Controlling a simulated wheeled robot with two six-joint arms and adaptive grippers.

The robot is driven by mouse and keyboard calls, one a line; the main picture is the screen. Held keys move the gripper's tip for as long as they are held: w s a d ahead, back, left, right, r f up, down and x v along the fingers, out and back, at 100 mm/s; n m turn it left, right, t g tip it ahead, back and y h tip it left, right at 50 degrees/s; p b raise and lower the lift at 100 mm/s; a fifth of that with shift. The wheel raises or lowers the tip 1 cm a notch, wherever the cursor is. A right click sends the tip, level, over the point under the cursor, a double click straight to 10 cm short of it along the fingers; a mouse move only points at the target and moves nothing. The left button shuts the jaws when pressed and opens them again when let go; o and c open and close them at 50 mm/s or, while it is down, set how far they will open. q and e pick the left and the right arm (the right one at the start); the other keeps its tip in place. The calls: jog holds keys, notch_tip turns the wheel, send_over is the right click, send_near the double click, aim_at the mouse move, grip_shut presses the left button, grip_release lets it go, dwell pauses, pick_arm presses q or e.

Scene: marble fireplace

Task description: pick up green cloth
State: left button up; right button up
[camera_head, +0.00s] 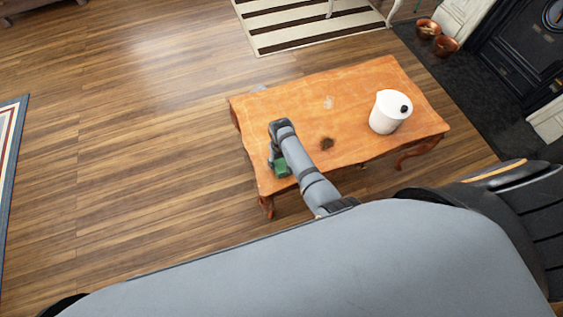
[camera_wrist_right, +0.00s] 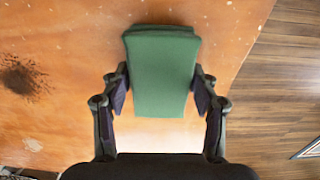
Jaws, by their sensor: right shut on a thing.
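The green cloth (camera_wrist_right: 162,75) is a folded, thick block between the two fingers of my right gripper (camera_wrist_right: 160,92) in the right wrist view. The fingers press on its left and right sides. In the head view the green cloth (camera_head: 281,166) shows at the left end of the orange wooden table (camera_head: 300,100), partly covered by my right gripper (camera_head: 277,163). I cannot tell whether the cloth touches the tabletop or is just above it. My left gripper is not in view.
A dark burn mark (camera_head: 327,143) is on the tabletop near my right arm. Wooden floor (camera_head: 130,150) lies open to the left. Copper pots (camera_head: 445,45) stand by the fireplace.

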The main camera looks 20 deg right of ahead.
aim_at(282, 161)
jog(key=shift+r+p, duration=0.45)
notch_tip(282, 161, up, 3)
jog(key=p, duration=0.3)
jog(key=shift+f, duration=0.15)
jog(key=d+r+p, duration=0.9)
jog(key=d+p, duration=0.3)
jog(key=d, duration=0.2)
jog(key=shift+s+r, duration=0.15)
jog(key=shift+s, duration=0.05)
